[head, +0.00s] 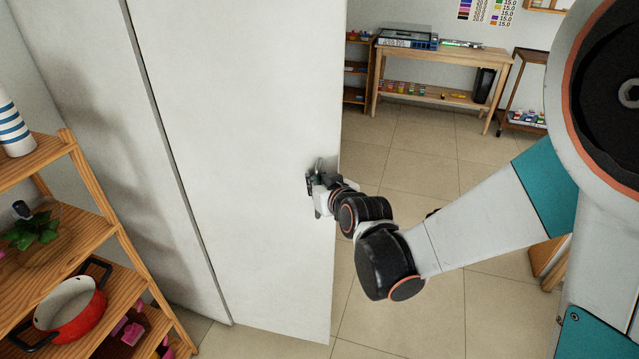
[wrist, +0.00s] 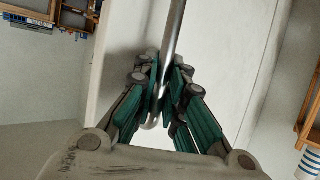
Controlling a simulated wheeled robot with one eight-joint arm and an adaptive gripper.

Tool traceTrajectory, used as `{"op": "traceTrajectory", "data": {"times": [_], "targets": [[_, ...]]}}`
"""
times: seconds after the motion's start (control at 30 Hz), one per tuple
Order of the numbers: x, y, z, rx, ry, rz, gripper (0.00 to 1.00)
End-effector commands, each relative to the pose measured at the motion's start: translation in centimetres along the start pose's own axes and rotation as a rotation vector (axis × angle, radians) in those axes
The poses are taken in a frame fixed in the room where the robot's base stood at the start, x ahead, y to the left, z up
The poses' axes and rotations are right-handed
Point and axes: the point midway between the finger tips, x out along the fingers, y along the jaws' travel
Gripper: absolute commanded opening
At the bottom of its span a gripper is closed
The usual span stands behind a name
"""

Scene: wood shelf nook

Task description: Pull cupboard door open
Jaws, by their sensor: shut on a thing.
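The white cupboard door (head: 250,130) stands tall in the middle of the head view, and a narrow dark gap runs down its left side. It also shows in the wrist view (wrist: 225,50). Its handle is a shiny metal bar (wrist: 175,28), bent at its lower end. My gripper (head: 318,182) is at the door's right edge, about halfway up. In the wrist view my gripper (wrist: 163,68) has its green-sided fingers on both sides of the bar, shut on it. The handle is mostly hidden by the gripper in the head view.
A wooden shelf (head: 95,215) at the left holds a red pot (head: 72,308), a plant (head: 32,232) and a striped vase (head: 12,125), close to the cupboard. A wooden table (head: 445,55) stands at the back. Tiled floor (head: 420,150) right of the door is largely clear.

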Motion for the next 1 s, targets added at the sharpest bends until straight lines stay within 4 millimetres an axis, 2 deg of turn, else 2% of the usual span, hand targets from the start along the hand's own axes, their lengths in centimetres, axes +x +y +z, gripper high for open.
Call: {"op": "traceTrajectory", "data": {"times": [0.57, 0.6, 0.63, 1.0], "targets": [[-0.09, -0.05, 0.18, -0.004, -0.004, -0.002, 0.00], [-0.09, -0.05, 0.18, -0.003, -0.004, -0.002, 0.17], [-0.09, -0.05, 0.18, -0.003, -0.004, -0.002, 0.20], [-0.01, -0.13, 0.05, -0.002, -0.001, -0.003, 0.20]]}}
